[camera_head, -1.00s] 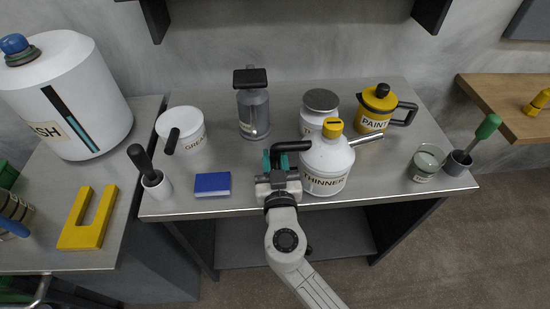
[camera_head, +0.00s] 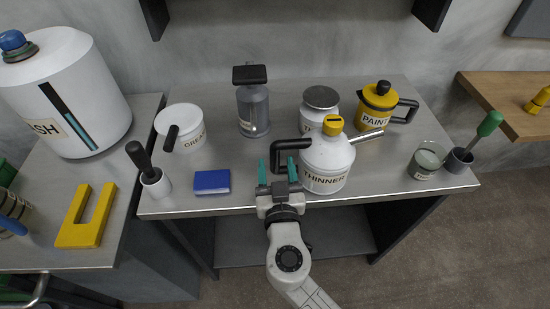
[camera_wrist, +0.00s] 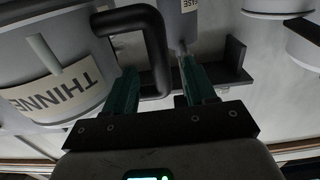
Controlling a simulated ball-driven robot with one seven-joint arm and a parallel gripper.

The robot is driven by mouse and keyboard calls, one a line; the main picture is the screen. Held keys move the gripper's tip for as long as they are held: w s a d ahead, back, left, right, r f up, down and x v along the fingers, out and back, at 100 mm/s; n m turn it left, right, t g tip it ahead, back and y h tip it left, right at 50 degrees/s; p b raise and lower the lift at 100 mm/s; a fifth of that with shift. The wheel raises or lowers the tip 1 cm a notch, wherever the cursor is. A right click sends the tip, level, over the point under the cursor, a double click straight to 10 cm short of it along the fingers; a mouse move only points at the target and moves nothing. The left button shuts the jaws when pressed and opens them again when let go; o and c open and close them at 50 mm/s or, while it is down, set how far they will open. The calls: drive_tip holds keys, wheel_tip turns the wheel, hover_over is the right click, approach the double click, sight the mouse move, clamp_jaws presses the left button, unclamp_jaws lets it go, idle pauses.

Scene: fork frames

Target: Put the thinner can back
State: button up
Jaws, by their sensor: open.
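The thinner can (camera_head: 327,163) is white with a yellow cap, a black handle on its left and a metal spout on its right. It stands upright on the metal bench, near the front edge. My gripper (camera_head: 277,172) is open, with its green fingers just in front of the can's black handle (camera_head: 284,152). In the wrist view the can (camera_wrist: 50,75) fills the left side and its handle (camera_wrist: 150,40) reaches toward the gap between my fingers (camera_wrist: 158,88). The fingers look empty, and I cannot tell whether they touch the handle.
On the bench (camera_head: 370,180) stand a white grease pot (camera_head: 180,128), a grey bottle (camera_head: 253,110), a white jar (camera_head: 318,108), a yellow paint pot (camera_head: 376,105), a blue block (camera_head: 212,182) and a glass (camera_head: 426,162). Brush holders stand at both bench ends.

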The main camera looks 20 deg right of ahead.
drive_tip(key=b+v, duration=0.2)
drive_tip(key=v, duration=0.6)
drive_tip(key=m+g+h, duration=0.2)
drive_tip(key=g+h, duration=0.1)
drive_tip(key=g, duration=0.1)
approach(322, 186)
drive_tip(key=x, duration=0.5)
drive_tip(key=s+d+f+g+y, duration=0.1)
drive_tip(key=s+d+f+g, duration=0.5)
drive_tip(key=d+f, duration=0.15)
drive_tip(key=s+a+f+n+g+y, duration=0.1)
drive_tip(key=s+f+n+g+y, duration=0.1)
drive_tip(key=s, duration=0.4)
drive_tip(key=s+a+f+n+g+y, duration=0.1)
drive_tip(key=s+f+n+g+y, duration=0.2)
drive_tip(key=s+f+g+y, duration=0.1)
drive_tip(key=shift+s+a+f+y, duration=0.3)
drive_tip(key=shift+s+y, duration=0.4)
drive_tip(key=shift+s, duration=0.45)
